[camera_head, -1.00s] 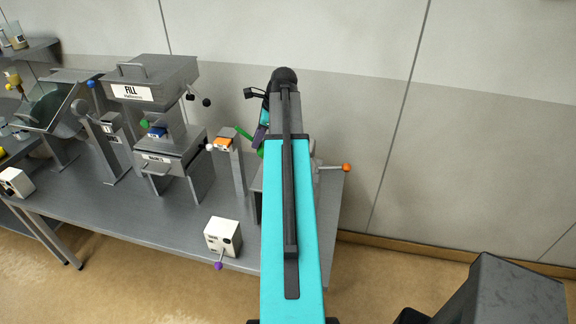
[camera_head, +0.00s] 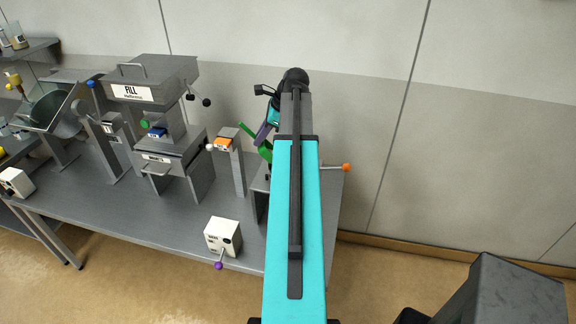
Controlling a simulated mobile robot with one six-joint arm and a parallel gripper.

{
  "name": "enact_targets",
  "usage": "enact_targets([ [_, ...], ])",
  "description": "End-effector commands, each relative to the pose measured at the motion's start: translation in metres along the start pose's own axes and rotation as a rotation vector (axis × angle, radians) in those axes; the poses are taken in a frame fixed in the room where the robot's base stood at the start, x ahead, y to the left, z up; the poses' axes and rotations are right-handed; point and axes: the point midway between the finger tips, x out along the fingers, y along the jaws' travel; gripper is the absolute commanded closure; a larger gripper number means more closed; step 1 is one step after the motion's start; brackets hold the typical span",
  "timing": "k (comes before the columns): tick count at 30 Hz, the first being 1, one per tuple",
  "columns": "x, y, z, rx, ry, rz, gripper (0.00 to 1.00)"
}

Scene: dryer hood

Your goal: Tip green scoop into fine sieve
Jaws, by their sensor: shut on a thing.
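My arm's teal link covers much of the right end of the bench. My gripper (camera_head: 263,131) shows small at its far end, just left of the arm, partly hidden by it. The scoop's contents and exact tilt cannot be made out. I cannot make out the fine sieve; my arm hides much of that area.
A grey FILL hopper (camera_head: 152,80) stands left of the arm. A post with an orange-marked top (camera_head: 224,143) is close to the scoop's left. A white box with a purple knob (camera_head: 223,237) sits at the front edge. An orange-tipped lever (camera_head: 346,167) sticks out at right.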

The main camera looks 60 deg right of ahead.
Motion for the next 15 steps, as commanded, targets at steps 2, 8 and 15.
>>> enact_targets([
  [2, -0.0013, -0.0003, -0.0005, 0.002, -0.008, 0.0, 1.0],
  [8, -0.0027, -0.0007, -0.0017, 0.006, -0.03, 0.002, 1.0],
  [15, -0.0046, -0.0018, -0.0045, 0.012, -0.056, 0.004, 1.0],
])
